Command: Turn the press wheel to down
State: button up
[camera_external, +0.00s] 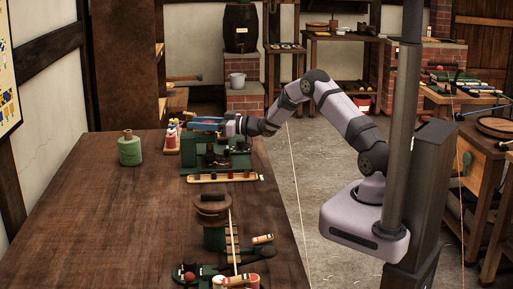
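My gripper (229,126) is over the far end of the bench, at the top of a green machine (237,158) with dark metal parts. A blue piece (205,122) shows at or just beyond the fingertips; I cannot tell whether it is held. The fingers are too small to tell whether they are open or shut. No part is clearly marked as the press wheel. A round brown wheel-like disc (212,201) lies flat on a green stand nearer the camera, apart from my gripper.
A green twine spool (130,151) stands at the left. A wooden rack with small coloured pieces (222,178) lies in front of the green machine. Green devices with a red knob (189,276) sit at the near edge. The bench's left side (95,220) is clear.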

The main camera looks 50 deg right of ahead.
jog(key=shift+c, duration=1.3)
